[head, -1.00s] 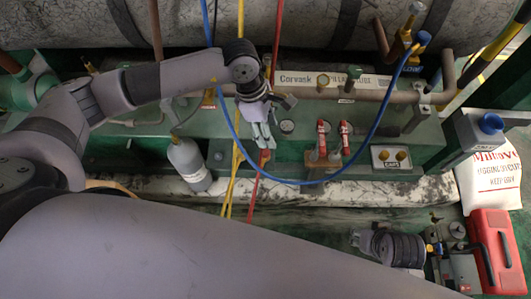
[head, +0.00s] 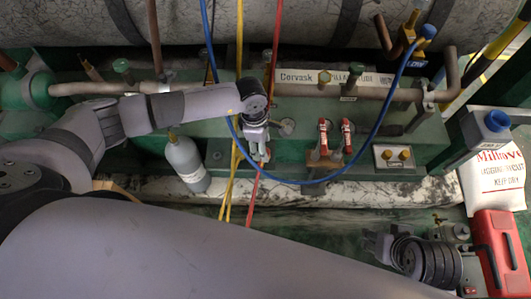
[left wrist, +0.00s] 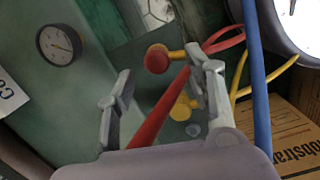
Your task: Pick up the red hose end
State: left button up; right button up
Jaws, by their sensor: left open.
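A red hose (head: 254,190) hangs down the front of the green machine, beside yellow hoses. In the left wrist view the red hose (left wrist: 158,112) runs between the fingers of my left gripper (left wrist: 162,98), which is open, and passes close to the right finger. A red round end (left wrist: 157,58) with a yellow fitting shows just beyond the fingertips; the right finger partly covers its fitting. I cannot tell whether a finger touches it. In the head view my left gripper (head: 257,147) is over the hoses and hides this end. My right gripper (head: 374,244) is open and empty, low on the right.
A blue hose (head: 300,182) loops below and right of my left gripper. Two red-handled valves (head: 335,135) stand to the right. A grey bottle (head: 187,162) stands to the left. A red toolbox (head: 499,250) and white bag (head: 495,175) are at far right.

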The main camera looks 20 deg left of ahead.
pick_arm(q)
jog(key=f, duration=0.3)
jog(key=f+b, duration=0.1)
jog(key=shift+w+d+f, duration=0.15)
jog(key=shift+d+f, duration=0.05)
jog(key=shift+d, duration=0.2)
jog(key=shift+c, duration=0.2)
grip_shut()
